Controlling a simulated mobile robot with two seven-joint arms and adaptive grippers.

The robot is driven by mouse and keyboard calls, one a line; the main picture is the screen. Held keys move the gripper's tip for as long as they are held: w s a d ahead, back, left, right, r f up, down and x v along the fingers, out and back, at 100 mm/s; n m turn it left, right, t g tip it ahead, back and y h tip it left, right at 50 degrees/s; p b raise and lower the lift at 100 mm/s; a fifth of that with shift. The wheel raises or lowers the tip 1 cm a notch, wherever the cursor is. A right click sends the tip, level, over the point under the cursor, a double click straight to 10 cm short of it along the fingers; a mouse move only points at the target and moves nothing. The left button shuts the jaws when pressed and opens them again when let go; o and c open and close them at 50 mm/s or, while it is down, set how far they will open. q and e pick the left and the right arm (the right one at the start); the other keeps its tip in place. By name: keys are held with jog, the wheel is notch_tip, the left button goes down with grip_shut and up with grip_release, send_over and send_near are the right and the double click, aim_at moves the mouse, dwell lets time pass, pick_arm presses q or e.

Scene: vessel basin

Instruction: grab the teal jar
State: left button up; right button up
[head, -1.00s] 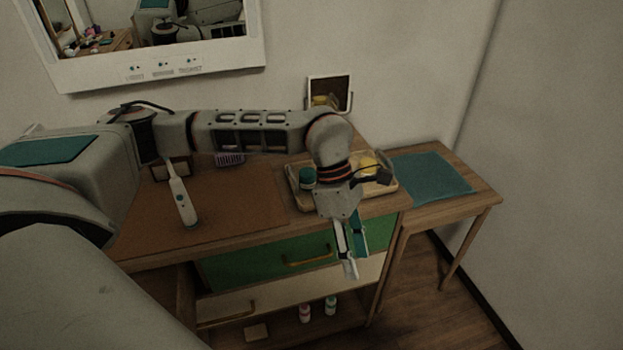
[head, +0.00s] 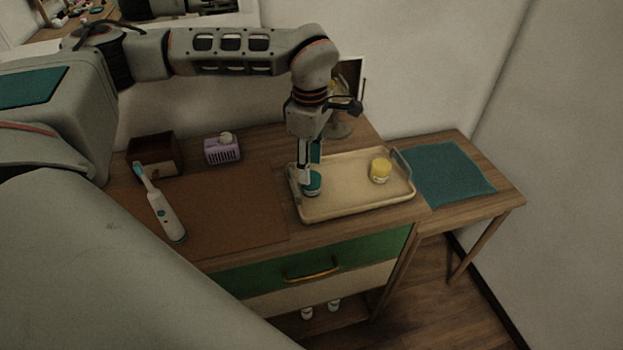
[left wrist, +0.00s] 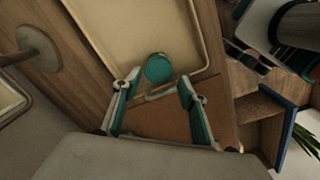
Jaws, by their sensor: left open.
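The teal jar (head: 313,186) stands on the left side of a tan tray (head: 345,205), near its left rim. In the left wrist view, the jar (left wrist: 158,68) shows as a round teal top just beyond the fingertips. My left gripper (head: 309,177) points down directly above and behind the jar, and partly hides it in the head view. In the left wrist view, the gripper (left wrist: 158,88) is open, its two fingers wide apart, with nothing between them. I cannot tell whether a fingertip touches the jar. My right gripper is not in view.
A yellow jar (head: 380,170) stands on the tray's right side. A white toothbrush (head: 164,212), a purple basket (head: 222,150) and a dark wooden box (head: 153,153) are to the left. A round mirror stand (head: 338,129) is behind the tray. A teal mat (head: 449,173) lies right.

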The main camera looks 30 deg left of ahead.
aim_at(312, 177)
pick_arm(q)
jog(key=shift+w+f, duration=0.15)
jog(key=shift+f, duration=3.05)
jog(key=c, duration=0.9)
